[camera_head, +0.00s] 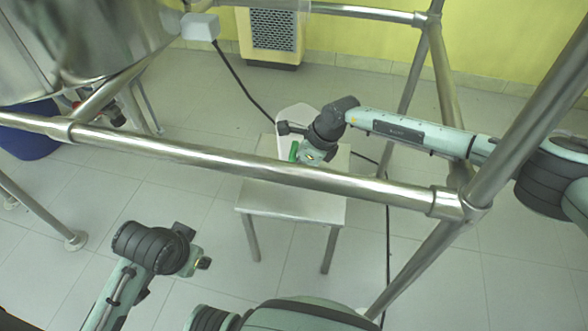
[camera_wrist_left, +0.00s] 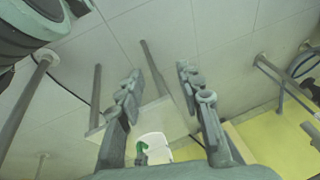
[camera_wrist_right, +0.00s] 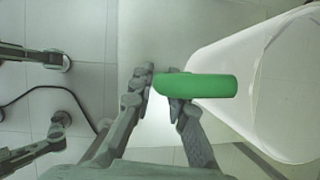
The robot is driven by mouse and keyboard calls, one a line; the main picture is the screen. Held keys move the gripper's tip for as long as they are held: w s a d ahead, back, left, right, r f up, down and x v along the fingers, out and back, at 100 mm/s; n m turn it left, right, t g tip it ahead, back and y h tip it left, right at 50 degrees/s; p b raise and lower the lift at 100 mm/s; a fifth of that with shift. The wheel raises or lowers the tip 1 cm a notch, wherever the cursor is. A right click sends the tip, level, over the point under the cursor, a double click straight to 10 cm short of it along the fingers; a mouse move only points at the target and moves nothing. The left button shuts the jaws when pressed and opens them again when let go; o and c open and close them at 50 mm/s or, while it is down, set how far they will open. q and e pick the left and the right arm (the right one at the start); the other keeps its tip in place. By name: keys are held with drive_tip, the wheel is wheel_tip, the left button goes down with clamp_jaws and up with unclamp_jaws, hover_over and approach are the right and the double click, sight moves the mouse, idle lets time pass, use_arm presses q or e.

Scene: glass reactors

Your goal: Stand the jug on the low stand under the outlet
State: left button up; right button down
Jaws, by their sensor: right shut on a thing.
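The white jug (camera_head: 296,117) with a green handle (camera_wrist_right: 205,86) is at the far side of the low stand (camera_head: 270,203). It also shows in the left wrist view (camera_wrist_left: 157,141). My right gripper (camera_head: 300,151) is shut on the handle, one finger on each side of it in the right wrist view (camera_wrist_right: 160,84). The jug is over the stand's top; I cannot tell whether its base touches. My left gripper (camera_wrist_left: 159,84) is open and empty, in front and to the left of the stand. I cannot make out the outlet.
A steel rail (camera_head: 250,163) crosses in front of the stand, joined to slanted posts (camera_head: 515,125) at right. A large steel vessel (camera_head: 85,40) hangs at upper left, with a blue drum (camera_head: 30,140) below. A dark cable (camera_head: 240,84) runs behind. Floor left of the stand is clear.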

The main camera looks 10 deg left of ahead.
drive_tip(key=shift+f, duration=0.15)
drive_tip(key=c, duration=1.5)
unclamp_jaws()
use_arm(q)
drive_tip(key=shift+w+d, duration=0.15)
drive_tip(key=shift+w, duration=0.05)
